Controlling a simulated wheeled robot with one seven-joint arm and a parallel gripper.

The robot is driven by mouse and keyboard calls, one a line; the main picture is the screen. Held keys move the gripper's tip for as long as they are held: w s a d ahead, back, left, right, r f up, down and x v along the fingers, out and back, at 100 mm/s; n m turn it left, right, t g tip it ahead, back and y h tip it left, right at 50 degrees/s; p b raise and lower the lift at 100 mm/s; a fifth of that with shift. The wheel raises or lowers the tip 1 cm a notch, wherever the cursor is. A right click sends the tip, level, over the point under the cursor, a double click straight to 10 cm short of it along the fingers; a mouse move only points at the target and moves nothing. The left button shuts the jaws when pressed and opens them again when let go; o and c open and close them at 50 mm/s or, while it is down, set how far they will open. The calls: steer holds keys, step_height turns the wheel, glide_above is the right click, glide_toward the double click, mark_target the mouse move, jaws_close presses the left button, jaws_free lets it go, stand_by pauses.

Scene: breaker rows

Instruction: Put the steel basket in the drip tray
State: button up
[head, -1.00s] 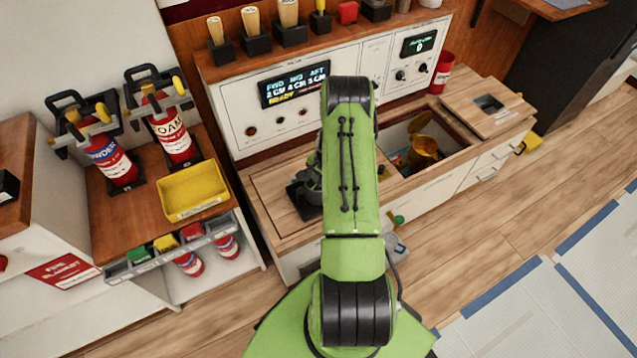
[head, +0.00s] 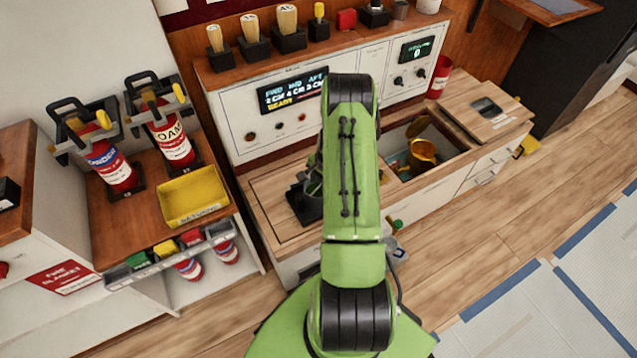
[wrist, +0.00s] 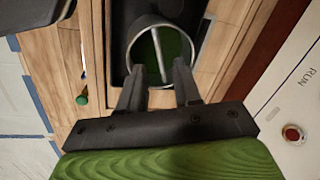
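The steel basket (wrist: 132,50) is a round metal cylinder with a bar across its open top and a green inside. In the wrist view it stands at the top centre, within a dark recess or tray. A black square tray (head: 298,207), apparently the drip tray, lies on the wooden counter left of my arm; its far side is hidden by the arm. My gripper (wrist: 160,72) is at the basket's near rim, its two black fingers apart. The bar's near end shows between them. Whether the fingers touch the basket is unclear.
An open counter compartment (head: 455,150) right of my arm holds a gold pot (head: 422,156). A yellow bin (head: 193,196) and fire extinguishers stand on the left cabinet. A control panel (head: 247,120) rises behind the counter. A green-tipped item (wrist: 81,100) lies beside the counter edge.

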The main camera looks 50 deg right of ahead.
step_height(320, 180, up, 9)
steer(key=s+p, duration=0.2)
steer(key=w+a+r+n+t+h, duration=0.1)
steer(key=a+r+n, duration=0.3)
steer(key=a+r, duration=0.55)
steer(key=w+a+r+n, duration=0.1)
steer(key=a+r+n, duration=0.4)
steer(key=r, duration=0.8)
steer(key=s+a+r+n+t, duration=0.1)
steer(key=s+a+r+n, duration=0.3)
steer(key=s+a, duration=0.3)
steer(key=s+a+r+n+t, duration=0.1)
steer(key=s+a+r+n, duration=0.3)
steer(key=s+a, duration=0.4)
steer(key=s+r, duration=0.1)
steer(key=s, duration=0.2)
steer(key=shift+r+y, duration=0.15)
steer(key=shift+y, duration=0.25)
steer(key=shift+a+r, duration=0.1)
step_height(320, 180, up, 14)
steer(key=p, duration=1.4)
steer(key=shift+r+p, duration=0.2)
steer(key=shift+p, duration=0.1)
